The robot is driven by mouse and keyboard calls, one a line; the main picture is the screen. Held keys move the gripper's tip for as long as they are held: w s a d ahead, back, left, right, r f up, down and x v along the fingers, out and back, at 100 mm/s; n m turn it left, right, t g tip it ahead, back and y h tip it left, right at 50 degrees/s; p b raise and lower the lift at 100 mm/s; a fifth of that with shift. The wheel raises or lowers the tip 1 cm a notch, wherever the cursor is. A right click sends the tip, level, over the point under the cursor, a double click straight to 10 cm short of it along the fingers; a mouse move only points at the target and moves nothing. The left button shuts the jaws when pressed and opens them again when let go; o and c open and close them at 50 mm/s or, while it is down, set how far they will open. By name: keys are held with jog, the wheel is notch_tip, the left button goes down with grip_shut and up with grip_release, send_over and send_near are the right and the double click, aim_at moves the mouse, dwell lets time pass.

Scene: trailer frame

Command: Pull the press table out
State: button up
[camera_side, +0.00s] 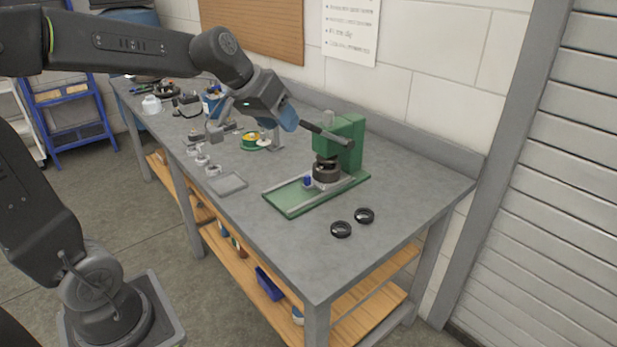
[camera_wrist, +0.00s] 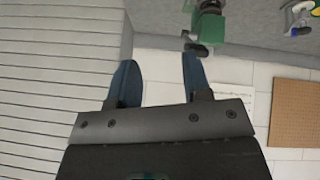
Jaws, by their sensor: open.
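The green press (camera_side: 342,145) stands on the grey workbench, with its black lever (camera_side: 322,133) pointing left toward my gripper. The press table, a pale plate (camera_side: 328,184) carrying a dark round part (camera_side: 326,170), sits under the press head at the back of the green base (camera_side: 290,199). My gripper (camera_side: 287,116) is open, above the bench near the lever's end; I see nothing held. In the wrist view my gripper (camera_wrist: 158,58) has its blue fingers spread, and the press (camera_wrist: 208,25) shows beyond the right finger. The press table cannot be made out there.
Two black rings (camera_side: 341,229) lie right of the base. A small blue piece (camera_side: 307,181) stands by the plate. A grey tray (camera_side: 226,184), small white parts and a yellow-green round item (camera_side: 253,140) lie to the left. The wall is behind.

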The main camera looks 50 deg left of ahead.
jog(key=w+a+n, duration=0.2)
jog(key=w+a, duration=0.6)
jog(key=m+g, duration=0.3)
jog(key=m, duration=0.2)
send_over(307, 176)
jog(key=s, duration=0.3)
notch_tip(307, 176, down, 21)
jog(key=shift+y, duration=0.4)
jog(key=x, duration=0.7)
jog(key=shift+w, duration=0.35)
grip_shut()
